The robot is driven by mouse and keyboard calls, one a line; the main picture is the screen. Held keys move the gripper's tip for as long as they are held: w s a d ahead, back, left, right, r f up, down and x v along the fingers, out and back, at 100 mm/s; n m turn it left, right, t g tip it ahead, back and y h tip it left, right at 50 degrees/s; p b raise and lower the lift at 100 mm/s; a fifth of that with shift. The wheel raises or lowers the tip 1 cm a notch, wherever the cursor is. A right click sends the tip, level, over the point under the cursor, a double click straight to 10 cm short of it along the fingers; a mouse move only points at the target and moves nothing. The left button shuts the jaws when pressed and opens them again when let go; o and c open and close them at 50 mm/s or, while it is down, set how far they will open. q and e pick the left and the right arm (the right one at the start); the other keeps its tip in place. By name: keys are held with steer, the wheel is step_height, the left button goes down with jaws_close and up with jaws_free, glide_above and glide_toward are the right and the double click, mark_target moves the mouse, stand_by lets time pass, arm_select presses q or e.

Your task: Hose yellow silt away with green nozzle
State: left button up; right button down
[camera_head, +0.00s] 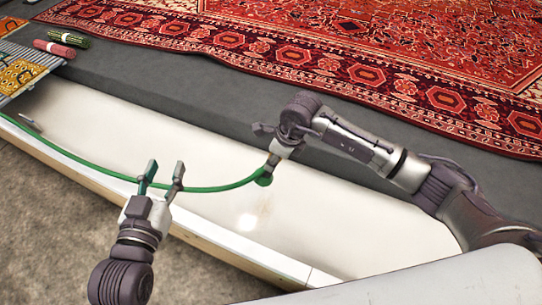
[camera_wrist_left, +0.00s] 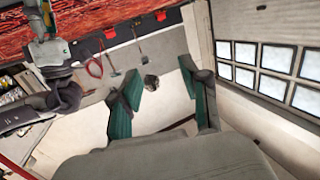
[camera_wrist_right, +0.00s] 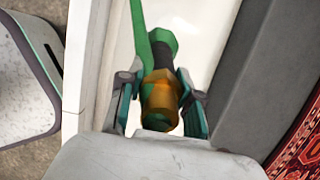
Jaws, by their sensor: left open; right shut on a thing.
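The green nozzle (camera_wrist_right: 163,45) has a brass-coloured collar (camera_wrist_right: 160,95) between the fingers of my right gripper (camera_wrist_right: 158,108), which is shut on it. In the head view my right gripper (camera_head: 275,155) holds it over the white trough, with a green end (camera_head: 264,180) showing below. The green hose (camera_head: 215,189) runs from there left along the trough's front edge. My left gripper (camera_head: 165,172) is open at that edge, and the hose crosses at its fingers; I cannot tell whether it lies between them. Yellow patches (camera_head: 15,75), possibly the silt, lie on a grey ribbed panel at far left.
The pale trough (camera_head: 100,120) spans the middle, mostly bare, with a small thin object (camera_head: 30,122) at its left end. A red patterned rug (camera_head: 400,50) lies behind on grey floor. A red roll (camera_head: 54,48) and a dark green roll (camera_head: 68,37) lie at upper left.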

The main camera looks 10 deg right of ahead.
arm_select(q)
steer(key=s+a+f+g+y+p, duration=0.1)
steer(key=s+a+f+g+p, duration=0.2)
steer(key=s+f+g, duration=0.2)
steer(key=s+a+f+g+y+p, duration=0.2)
steer(key=s+a+f+g+p, duration=0.1)
steer(key=s+f+g, duration=0.3)
steer(key=shift+s+f+n+g+y, duration=0.3)
steer(key=shift+s+g, duration=0.7)
steer(key=shift+s, duration=1.4)
arm_select(e)
steer(key=s+d+r, duration=0.4)
steer(key=s+d, duration=0.3)
steer(key=d, duration=0.3)
stand_by(0.5)
arm_select(q)
steer(key=shift+a+p, duration=0.1)
steer(key=shift+p, duration=0.2)
arm_select(e)
steer(key=shift+r, duration=0.1)
stand_by(0.4)
